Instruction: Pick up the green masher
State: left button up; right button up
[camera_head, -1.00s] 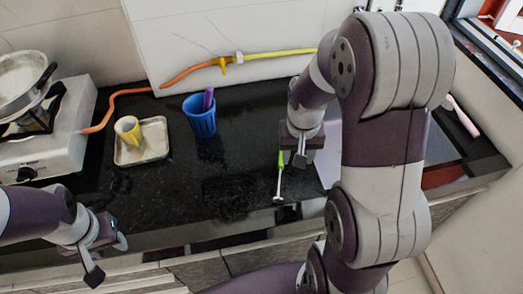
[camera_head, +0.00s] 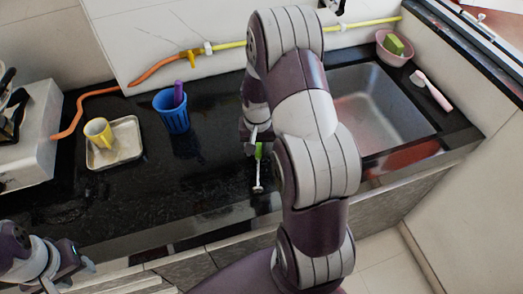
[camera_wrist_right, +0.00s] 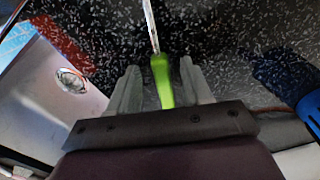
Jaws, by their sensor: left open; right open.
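The green masher lies on the black counter. Its green handle (camera_head: 258,151) and thin metal shaft show in the head view, with the shaft end toward the counter's front edge. My right gripper (camera_head: 251,142) is down at the handle, partly hidden by my right arm. In the right wrist view, the green handle (camera_wrist_right: 161,82) lies between the two fingers of my right gripper (camera_wrist_right: 158,67), which is open with a gap beside the handle. The masher's far end is out of that view. My left gripper (camera_head: 72,264) is open and empty at the lower left, in front of the counter.
A blue cup (camera_head: 171,113) holding a purple item stands left of the masher. A tray (camera_head: 127,151) with a yellow cup (camera_head: 98,131) is farther left. A sink (camera_head: 372,105) is at right, with a pink bowl (camera_head: 394,50) and a brush (camera_head: 431,90) beyond it.

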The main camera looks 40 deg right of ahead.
jog(key=shift+f, duration=0.2)
grip_shut()
